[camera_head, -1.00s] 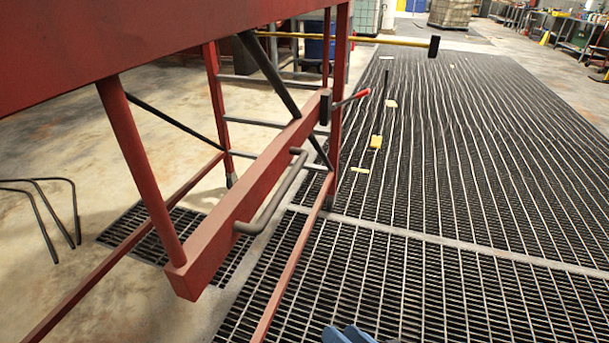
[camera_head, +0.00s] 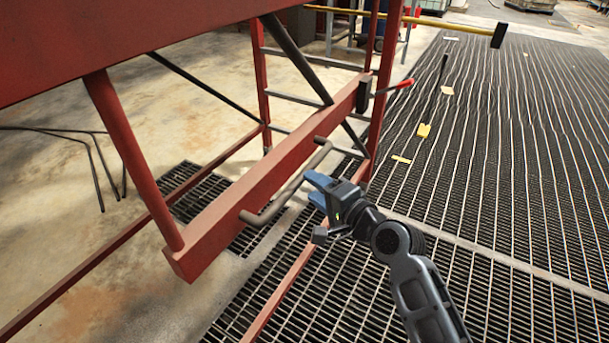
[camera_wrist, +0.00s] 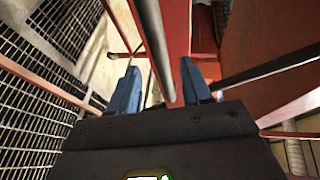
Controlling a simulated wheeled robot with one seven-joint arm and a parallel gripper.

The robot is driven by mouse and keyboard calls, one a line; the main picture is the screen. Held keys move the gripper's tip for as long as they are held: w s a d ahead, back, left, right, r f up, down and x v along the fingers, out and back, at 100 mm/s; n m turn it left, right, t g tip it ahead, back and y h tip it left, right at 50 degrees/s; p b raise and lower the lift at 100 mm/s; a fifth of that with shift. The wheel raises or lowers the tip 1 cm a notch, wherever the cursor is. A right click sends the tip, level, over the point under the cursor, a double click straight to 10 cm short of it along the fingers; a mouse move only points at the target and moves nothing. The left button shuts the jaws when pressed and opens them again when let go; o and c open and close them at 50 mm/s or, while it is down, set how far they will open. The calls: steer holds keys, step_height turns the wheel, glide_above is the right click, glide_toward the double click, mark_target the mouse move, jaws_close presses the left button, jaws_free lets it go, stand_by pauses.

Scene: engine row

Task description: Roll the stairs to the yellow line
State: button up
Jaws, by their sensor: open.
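The stairs (camera_head: 100,35) are a red steel frame at the left, with a red lower beam (camera_head: 235,205) and thin legs. A grey handle bar (camera_head: 292,190) is fixed along the beam's right side. My gripper (camera_head: 312,187) is open just right of the handle, its blue fingers pointing at it. In the wrist view the handle (camera_wrist: 157,48) runs between my two open fingers (camera_wrist: 158,85); I cannot tell how deep it sits. No yellow line on the floor can be made out clearly; only small yellow pieces (camera_head: 423,131) lie on the grating.
A red-tipped lever (camera_head: 395,87) sticks out at the beam's far end. Dark floor grating (camera_head: 510,170) lies open to the right. Bent black rods (camera_head: 95,165) stand at the left.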

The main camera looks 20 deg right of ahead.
mark_target(300, 178)
steer(key=x, duration=0.6)
jaws_close()
stand_by(0.4)
